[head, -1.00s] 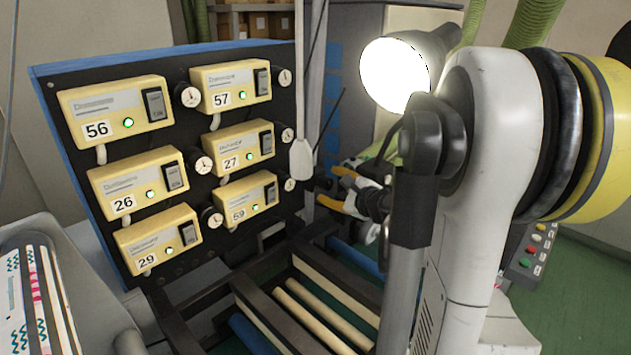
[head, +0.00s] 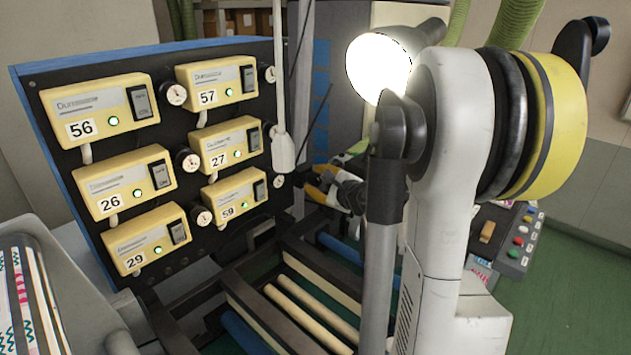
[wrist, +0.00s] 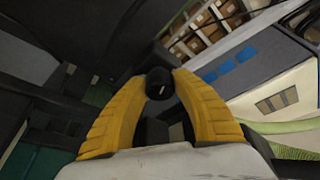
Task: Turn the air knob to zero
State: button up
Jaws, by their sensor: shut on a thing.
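The air knob (wrist: 159,84) shows in the wrist view as a round black knob with a small light mark on its face. It sits between the tips of my gripper's two yellow fingers (wrist: 160,76), which close on it from both sides. The knob cannot be made out in the head view.
A dark panel with yellow numbered units (head: 99,112) and small dial gauges stands at left. A lit lamp (head: 380,66) is close in front. Rails and rollers (head: 305,310) lie below. A button console (head: 512,240) is at right.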

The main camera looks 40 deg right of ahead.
jog(key=shift+f+b, duration=0.15)
jog(key=shift+b, duration=0.2)
jog(key=shift+n+h, duration=0.3)
jog(key=shift+n, duration=0.1)
jog(key=o, duration=1.2)
jog(key=shift+w, duration=0.1)
jog(key=v, duration=1.2)
